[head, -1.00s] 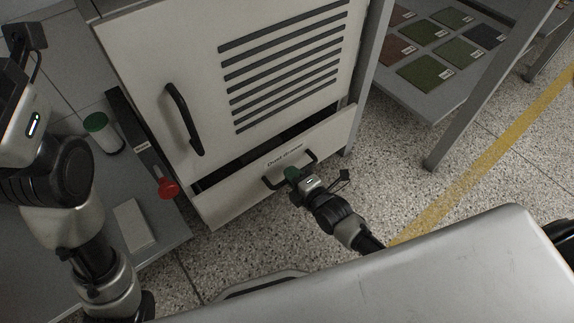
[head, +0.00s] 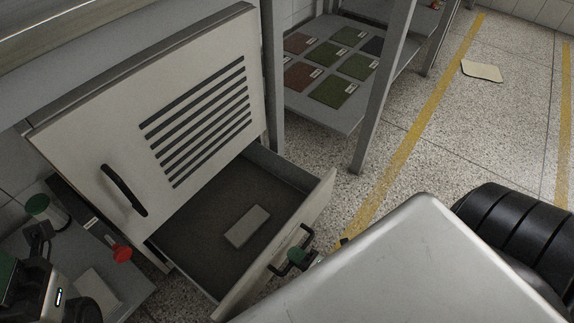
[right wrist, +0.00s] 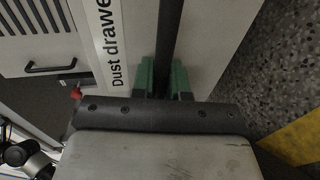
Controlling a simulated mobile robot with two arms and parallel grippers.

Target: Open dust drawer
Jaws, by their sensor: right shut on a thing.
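The dust drawer (head: 290,245) stands pulled well out of the light cabinet in the head view, its inside open to view. A pale block (head: 247,226) lies on the drawer's floor. My right gripper (head: 298,258) is at the drawer's dark handle (head: 275,270), in front of the drawer face. In the right wrist view, the green fingertips of my right gripper (right wrist: 162,78) are on both sides of the dark handle bar (right wrist: 170,35), shut on it, beside the "Dust drawer" label (right wrist: 108,45). Part of my left gripper (head: 25,265) shows at the lower left; its jaws are unclear.
The cabinet's vented upper door (head: 195,120) is shut, with a dark handle (head: 123,190). A red knob (head: 122,254) and a green-capped container (head: 42,208) are at the left. A shelf with colored sample tiles (head: 333,92) stands behind.

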